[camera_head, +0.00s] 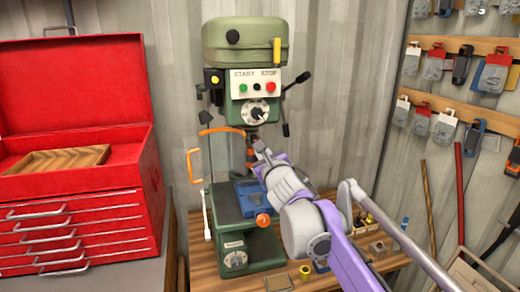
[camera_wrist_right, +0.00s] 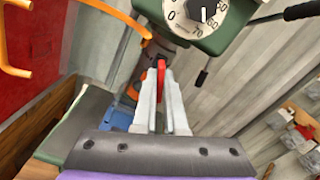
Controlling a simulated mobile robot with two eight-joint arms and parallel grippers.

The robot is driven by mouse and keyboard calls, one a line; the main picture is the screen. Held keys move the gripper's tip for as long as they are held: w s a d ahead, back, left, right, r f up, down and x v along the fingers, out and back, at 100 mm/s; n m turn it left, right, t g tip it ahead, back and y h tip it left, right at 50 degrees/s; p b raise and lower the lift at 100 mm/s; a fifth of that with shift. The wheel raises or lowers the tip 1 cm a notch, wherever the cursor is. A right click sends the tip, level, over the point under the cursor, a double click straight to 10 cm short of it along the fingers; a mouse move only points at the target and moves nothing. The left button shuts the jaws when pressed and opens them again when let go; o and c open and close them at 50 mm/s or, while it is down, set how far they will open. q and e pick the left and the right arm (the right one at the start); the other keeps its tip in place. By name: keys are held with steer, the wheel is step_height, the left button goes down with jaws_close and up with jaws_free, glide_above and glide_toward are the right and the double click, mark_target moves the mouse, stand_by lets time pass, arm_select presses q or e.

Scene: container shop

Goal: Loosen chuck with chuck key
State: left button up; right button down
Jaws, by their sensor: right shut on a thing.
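The green drill press (camera_head: 245,45) stands on the wooden bench in the head view. Its chuck (camera_head: 250,152) hangs below the head, partly hidden by my right gripper. My right gripper (camera_head: 261,149) is beside the chuck, to its right. In the right wrist view the two pale fingers (camera_wrist_right: 163,92) are shut on a small red piece (camera_wrist_right: 161,70), which looks like part of the chuck key. The rest of the key is hidden, so I cannot tell whether it sits in the chuck. My left gripper is not in view.
An orange guard frame (camera_head: 193,164) is left of the chuck. A blue vise (camera_head: 247,196) sits on the press table below. A red tool chest (camera_head: 80,140) stands at left. Small items lie on the bench (camera_head: 330,280) at right. A tool wall (camera_head: 455,90) is at far right.

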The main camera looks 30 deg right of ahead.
steer(key=shift+v, duration=1.05)
steer(key=shift+s, duration=0.15)
steer(key=v, duration=0.7)
